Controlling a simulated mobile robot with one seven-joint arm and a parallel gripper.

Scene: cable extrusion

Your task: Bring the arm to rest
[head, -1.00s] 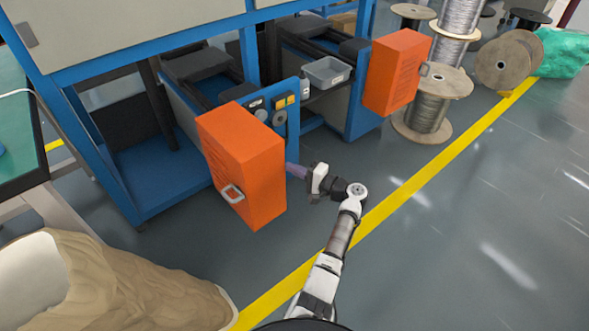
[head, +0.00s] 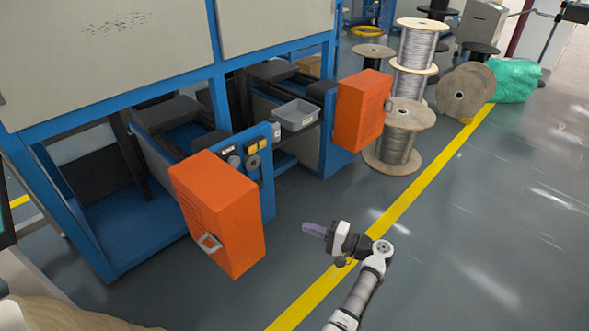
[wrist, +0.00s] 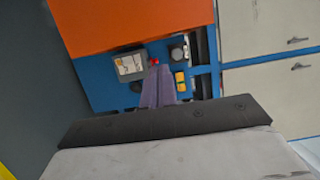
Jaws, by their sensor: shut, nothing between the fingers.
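My gripper (head: 312,229) is at the end of my bent arm, low over the floor in the head view. Its purple fingers are together with nothing between them. They point left, toward the front orange box (head: 217,213), with a gap of floor between. In the wrist view the purple fingers (wrist: 158,88) point at a blue panel (wrist: 110,88) with a grey display, a red button and yellow switches. The orange box (wrist: 130,22) fills the top of that view.
A second orange box (head: 361,110) stands on the blue machine frame behind. A grey bin (head: 296,115) sits between the boxes. Wooden cable spools (head: 401,130) and a green wrapped bundle (head: 514,80) stand at the back. The floor right of the yellow line (head: 420,185) is clear.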

